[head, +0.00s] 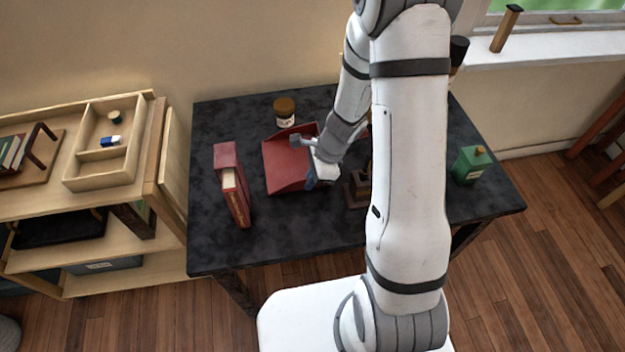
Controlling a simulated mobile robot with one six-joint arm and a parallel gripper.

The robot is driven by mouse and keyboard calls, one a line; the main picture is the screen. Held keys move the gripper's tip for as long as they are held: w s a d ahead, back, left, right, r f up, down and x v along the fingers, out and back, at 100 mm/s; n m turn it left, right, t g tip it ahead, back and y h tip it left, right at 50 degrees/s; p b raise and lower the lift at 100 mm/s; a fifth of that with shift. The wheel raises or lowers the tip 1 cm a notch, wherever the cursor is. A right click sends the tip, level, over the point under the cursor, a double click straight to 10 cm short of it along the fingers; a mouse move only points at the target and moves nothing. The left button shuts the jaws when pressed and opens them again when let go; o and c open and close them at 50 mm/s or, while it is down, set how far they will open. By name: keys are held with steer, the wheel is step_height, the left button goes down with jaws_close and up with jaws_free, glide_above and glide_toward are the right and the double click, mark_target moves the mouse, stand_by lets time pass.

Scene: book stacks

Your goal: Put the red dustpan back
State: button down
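The red dustpan (284,168) is on the dark table, left of the middle. Its broad, open pan faces the left front. My gripper (312,180) is at the dustpan's right side, close to it or touching it. My wrist and arm cover the dustpan's right part and any handle there. The fingers are too small and too hidden to show whether they hold it.
On the dark table (300,235) stand a red book (232,185) at left, a brown-lidded jar (285,112) behind, a partly hidden brown stand (357,190) and a green bottle (470,165). A wooden shelf (150,185) stands left. The table's front left is clear.

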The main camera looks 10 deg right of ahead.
steer(key=c, duration=2.1)
jaws_free()
steer(key=shift+f, duration=0.15)
steer(key=o, duration=0.5)
steer(key=shift+c, duration=0.2)
